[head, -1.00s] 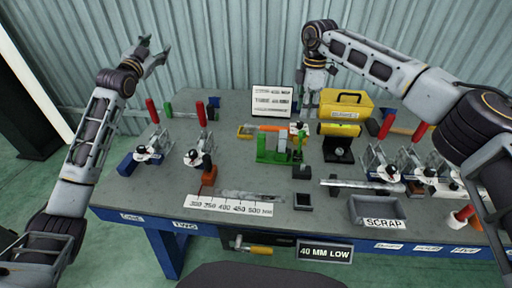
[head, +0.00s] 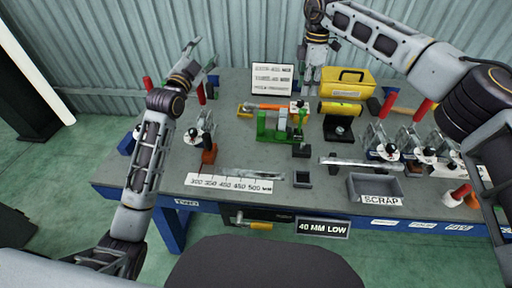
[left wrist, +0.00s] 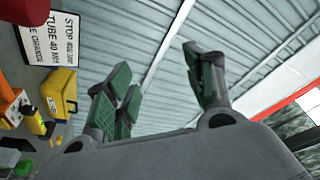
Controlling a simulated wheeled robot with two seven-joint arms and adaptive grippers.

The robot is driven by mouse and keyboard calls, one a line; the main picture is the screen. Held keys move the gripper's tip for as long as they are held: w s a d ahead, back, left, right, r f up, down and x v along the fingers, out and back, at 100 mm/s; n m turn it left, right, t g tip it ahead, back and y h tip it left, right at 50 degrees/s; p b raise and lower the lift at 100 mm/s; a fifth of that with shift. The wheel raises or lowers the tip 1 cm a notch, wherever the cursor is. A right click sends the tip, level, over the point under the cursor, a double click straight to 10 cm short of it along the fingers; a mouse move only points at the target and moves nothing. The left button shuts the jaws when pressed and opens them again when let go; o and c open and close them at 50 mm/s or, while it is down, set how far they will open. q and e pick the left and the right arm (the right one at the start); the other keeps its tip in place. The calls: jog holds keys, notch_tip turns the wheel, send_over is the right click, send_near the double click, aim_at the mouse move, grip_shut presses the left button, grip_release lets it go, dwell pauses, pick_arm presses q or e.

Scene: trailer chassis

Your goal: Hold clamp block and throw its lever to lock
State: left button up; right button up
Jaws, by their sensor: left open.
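A clamp block with an orange base (head: 209,155) and a pale toggle clamp stands at the left of the bench; its upright red lever (head: 201,94) shows above it. A second clamp block, with a blue base (head: 127,143), is mostly hidden behind my left arm. Several more toggle clamps (head: 379,150) with red levers stand at the right. My left gripper (head: 202,57) is raised above and behind the left clamps, open and empty; its spread fingers also show in the left wrist view (left wrist: 160,90). My right gripper (head: 312,78) points down behind the green fixture; its fingers are unclear.
A green fixture (head: 266,126) with an orange-handled tool stands mid-bench. A yellow case (head: 345,80), a text sign (head: 272,79) and a scrap tray (head: 352,190) are nearby. A white ruler strip (head: 228,182) lies at the front. Corrugated wall (head: 120,50) stands behind the bench.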

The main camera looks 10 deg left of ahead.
pick_arm(q)
jog(key=s+d+f+m+g+y, duration=0.2)
jog(key=d+f+m, duration=0.45)
jog(key=f, duration=0.35)
jog(key=m+y, duration=0.2)
jog(key=m, duration=1.5)
send_near(261, 125)
jog(key=shift+s+a+r, duration=0.15)
jog(key=shift+s+a, duration=0.45)
jog(key=shift+s, duration=0.15)
jog(key=shift+s+d+m+h, duration=0.4)
jog(key=shift+s+m, duration=0.05)
jog(key=shift+w, duration=0.15)
jog(key=shift+w, duration=6.8)
jog(key=shift+c, duration=0.4)
